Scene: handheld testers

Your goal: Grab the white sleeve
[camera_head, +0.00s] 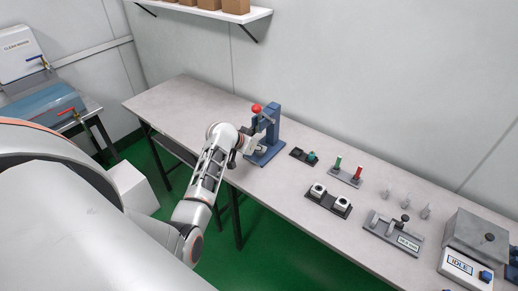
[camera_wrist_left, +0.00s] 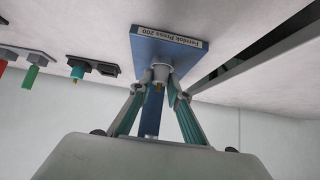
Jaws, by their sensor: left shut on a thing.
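My left gripper (camera_wrist_left: 158,88) is at the blue press (camera_head: 268,133), which stands on the bench. In the left wrist view, which is upside down, the fingers are closed on a small white sleeve (camera_wrist_left: 161,71) at the labelled base of the press (camera_wrist_left: 150,45). A small brass-coloured tip shows at the sleeve's end. Whether the sleeve still touches the press is unclear. In the head view the gripper (camera_head: 237,156) is at the press's left front side, and the sleeve is not clearly visible there. My right gripper is not in view.
A black tray with a teal part (camera_head: 311,156), a red and green pair (camera_head: 345,172), a two-part black holder (camera_head: 328,201), a labelled fixture (camera_head: 393,236) and an IDLE-display device (camera_head: 462,268) stand to the right. The bench (camera_head: 180,98) left of the press is clear.

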